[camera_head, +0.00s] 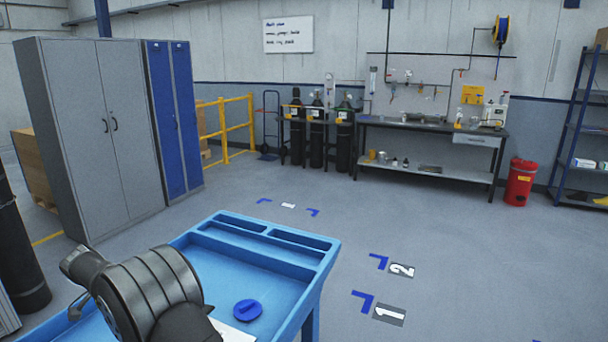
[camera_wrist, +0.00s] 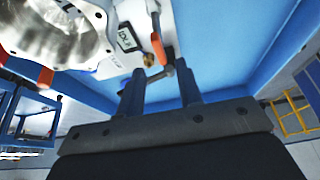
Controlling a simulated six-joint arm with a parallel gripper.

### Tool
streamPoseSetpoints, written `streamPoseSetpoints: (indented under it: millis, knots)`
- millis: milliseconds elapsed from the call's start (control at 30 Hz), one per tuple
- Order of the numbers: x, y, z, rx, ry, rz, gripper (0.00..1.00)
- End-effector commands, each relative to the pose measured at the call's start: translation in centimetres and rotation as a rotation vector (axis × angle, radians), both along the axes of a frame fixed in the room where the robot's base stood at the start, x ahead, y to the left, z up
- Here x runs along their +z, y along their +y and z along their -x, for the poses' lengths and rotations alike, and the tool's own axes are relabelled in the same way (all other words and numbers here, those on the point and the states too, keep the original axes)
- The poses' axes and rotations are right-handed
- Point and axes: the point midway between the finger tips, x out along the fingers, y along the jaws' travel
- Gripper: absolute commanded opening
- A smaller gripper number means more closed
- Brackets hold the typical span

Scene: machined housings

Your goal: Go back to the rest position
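My gripper (camera_wrist: 160,74) shows in the wrist view with its two dark fingers apart and a gap between them. I see nothing clamped in it. Beyond the fingertips lie a shiny machined metal housing (camera_wrist: 50,30), a small device with a display (camera_wrist: 128,37) and an orange-and-dark tool (camera_wrist: 158,47), over the blue cart. In the head view my arm covers the left part of the blue cart (camera_head: 270,262), and the gripper itself is out of sight there. A blue round piece (camera_head: 248,309) lies on the cart top near a white sheet (camera_head: 232,331).
Grey and blue lockers (camera_head: 100,130) stand at the left behind the cart. A workbench (camera_head: 430,130), gas cylinders (camera_head: 316,135) and a red bin (camera_head: 520,183) line the back. The floor right of the cart is open, with blue corner marks and numbered plates (camera_head: 390,314).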

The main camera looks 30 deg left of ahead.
Motion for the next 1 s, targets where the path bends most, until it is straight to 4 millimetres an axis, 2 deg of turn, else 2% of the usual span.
streamPoseSetpoints:
  millis: [33,200,400,800,1000]
  knots:
    - [-1.0,-0.1,-0.4,-0.001,0.001,0.003,0.33]
    - [-3.2,-0.1,-1.3,-0.001,0.001,0.002,0.33]
    - [-4.4,0.0,-1.8,0.0,0.001,0.0,0.33]
    - [-4.3,0.0,-1.8,0.003,0.0,-0.001,0.33]
    - [-2.5,0.1,-1.0,0.001,0.0,-0.003,0.33]
